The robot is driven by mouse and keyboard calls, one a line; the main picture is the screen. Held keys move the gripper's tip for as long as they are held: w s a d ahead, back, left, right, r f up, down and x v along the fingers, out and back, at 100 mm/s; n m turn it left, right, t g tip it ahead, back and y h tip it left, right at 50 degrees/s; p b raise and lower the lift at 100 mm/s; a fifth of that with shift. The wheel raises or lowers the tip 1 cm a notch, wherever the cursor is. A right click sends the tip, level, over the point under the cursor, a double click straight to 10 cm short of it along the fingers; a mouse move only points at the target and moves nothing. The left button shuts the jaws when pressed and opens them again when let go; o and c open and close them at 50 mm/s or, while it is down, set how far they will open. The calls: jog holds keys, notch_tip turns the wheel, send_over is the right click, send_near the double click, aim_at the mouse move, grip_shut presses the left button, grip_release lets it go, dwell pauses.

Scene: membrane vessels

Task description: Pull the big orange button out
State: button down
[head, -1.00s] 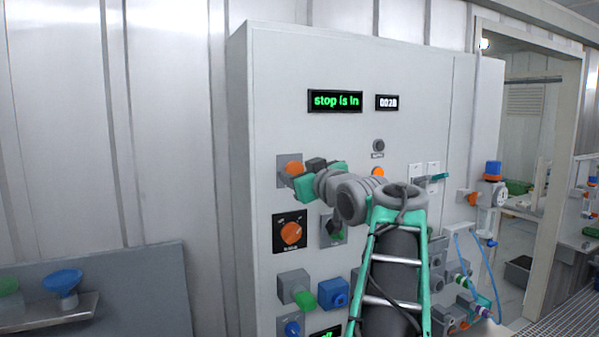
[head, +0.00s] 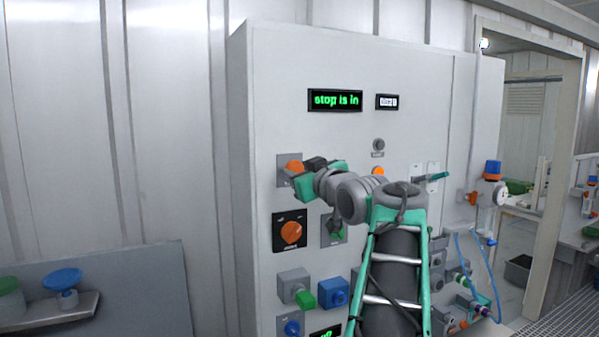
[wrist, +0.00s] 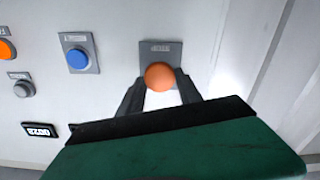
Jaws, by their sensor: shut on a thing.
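The big orange button (head: 294,166) sits on a grey plate (head: 283,180) at the upper left of the white cabinet front. In the wrist view the button (wrist: 159,76) is a round orange knob between the two dark fingers. My gripper (head: 298,176) is at the button from the right in the head view, and the wrist view shows its fingers (wrist: 160,88) shut on the button's two sides. The green display (head: 335,100) above reads "stop is in". The fingertips' exact contact is partly hidden by the button.
An orange dial (head: 291,233) is just below the button. Grey, green and blue knobs (head: 333,292) sit lower on the panel. A blue button (wrist: 77,58) and a grey button (wrist: 22,88) show in the wrist view. A doorway opens at the right.

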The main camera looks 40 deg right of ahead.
jog(key=shift+s+a+f+b, duration=0.15)
jog(key=shift+s+b, duration=0.4)
jog(key=shift+b, duration=0.45)
jog(key=shift+w, duration=0.1)
jog(key=c, duration=1.2)
grip_release()
jog(key=shift+o, duration=1.4)
jog(key=shift+s, duration=0.2)
jog(key=shift+o, duration=0.6)
jog(key=shift+w, duration=0.1)
